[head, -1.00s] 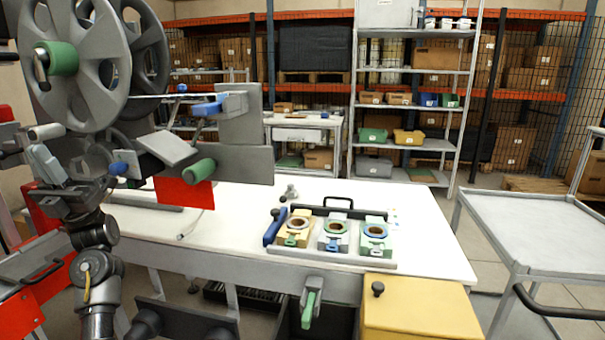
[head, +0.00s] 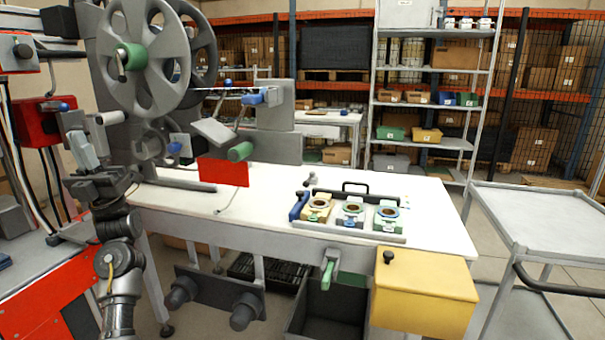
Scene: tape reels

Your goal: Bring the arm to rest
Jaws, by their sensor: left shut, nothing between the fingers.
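My left arm (head: 122,262) rises at the lower left of the head view. Its gripper (head: 78,138) points upward in front of the left end of the white workbench (head: 275,195), and its jaws are shut and empty. The gripper appears near the large grey reel (head: 148,62) with a green hub, but I cannot tell the exact gap. The tray (head: 340,235) on the bench holds three small tape reels in yellow, grey and green holders. My right gripper is not in view.
A yellow box (head: 425,300) with a black knob sits at the bench's front right. A grey cart (head: 540,215) stands to the right. A red cabinet (head: 45,295) is at the lower left. Shelves (head: 425,140) stand behind. The bench's right end is clear.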

